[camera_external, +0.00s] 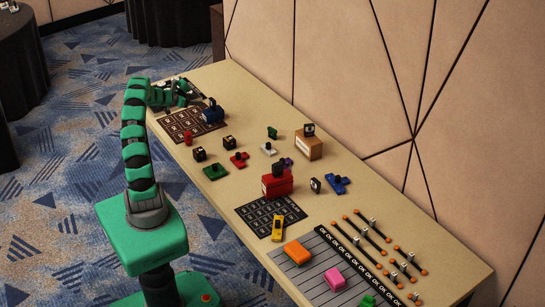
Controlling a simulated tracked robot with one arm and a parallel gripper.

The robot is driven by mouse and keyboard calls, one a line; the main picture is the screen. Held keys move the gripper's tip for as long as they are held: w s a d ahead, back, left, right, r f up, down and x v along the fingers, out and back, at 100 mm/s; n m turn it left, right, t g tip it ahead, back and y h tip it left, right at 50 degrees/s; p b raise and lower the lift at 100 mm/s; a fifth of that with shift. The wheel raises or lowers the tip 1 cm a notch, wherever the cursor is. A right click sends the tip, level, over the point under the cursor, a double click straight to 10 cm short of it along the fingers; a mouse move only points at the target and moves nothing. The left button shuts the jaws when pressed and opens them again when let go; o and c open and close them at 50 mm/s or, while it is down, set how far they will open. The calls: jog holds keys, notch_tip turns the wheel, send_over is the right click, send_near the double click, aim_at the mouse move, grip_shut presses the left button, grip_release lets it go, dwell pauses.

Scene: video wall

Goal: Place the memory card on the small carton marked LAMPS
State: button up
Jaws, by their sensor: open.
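My green arm reaches up and over the far left end of the long table (350,205). My gripper (189,92) is above that end, small in the picture; its jaws are open, and I see nothing held in them. A small brown carton (309,149) with a white label stands near the back edge, with a small black item (309,130) on top. The label is too small to read, so I cannot confirm LAMPS. Several small dark pieces lie about, one upright right of the red box (316,185); I cannot tell which is the memory card.
A red box (277,184) with a black top piece stands mid-table. Another grid mat (262,214) bears a yellow piece (277,228). Coloured blocks and orange-ended rods crowd the near right end.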

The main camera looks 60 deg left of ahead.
jog(key=shift+s+r, duration=0.1)
jog(key=shift+s, duration=0.15)
jog(key=w+d+r+t+y, duration=0.1)
jog(key=w+d+r+y, duration=0.3)
jog(key=r, duration=0.7)
jog(key=w+d+r, duration=0.3)
jog(key=w+r, duration=0.3)
jog(key=r, duration=0.5)
jog(key=w+d+r+t+y, duration=0.1)
jog(key=w+d+r+y, duration=0.3)
jog(key=r, duration=0.7)
jog(key=s+d+r+n, duration=0.1)
jog(key=s+d+r, duration=0.1)
jog(key=d+r, duration=0.85)
jog(key=s+d+r+n, duration=0.1)
jog(key=s+d+r, duration=0.1)
jog(key=d+r, duration=0.8)
jog(key=s+d+r+h, duration=0.1)
jog(key=s+d, duration=0.3)
jog(key=d, duration=0.4)
jog(key=s+d+r+m+h, duration=0.1)
jog(key=s+d+h, duration=0.3)
jog(key=d, duration=0.4)
jog(key=s+d+r+m+h, duration=0.1)
jog(key=s+d+h, duration=0.2)
jog(key=s+d, duration=0.3)
jog(key=shift+d, duration=1.05)
